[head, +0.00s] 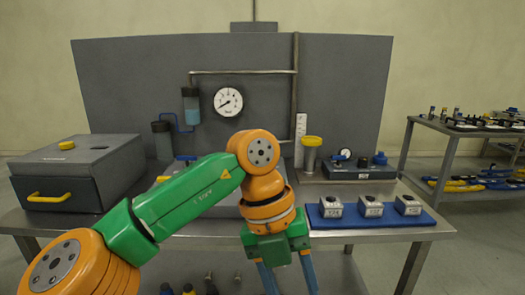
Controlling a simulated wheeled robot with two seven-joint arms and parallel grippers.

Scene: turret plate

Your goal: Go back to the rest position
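My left arm comes in from the lower left and bends down in front of the workbench (420,226). My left gripper (289,280) hangs at the bottom centre, pointing down, in front of the bench's front edge. Its two blue fingers are apart and I see nothing between them; the tips run off the bottom of the picture. My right gripper is not in view. The arm hides much of the middle of the bench.
A grey box (70,172) with a yellow handle stands at left. A blue mat (372,220) with three metal blocks lies at right, close to my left gripper. A cart (450,150) stands far right.

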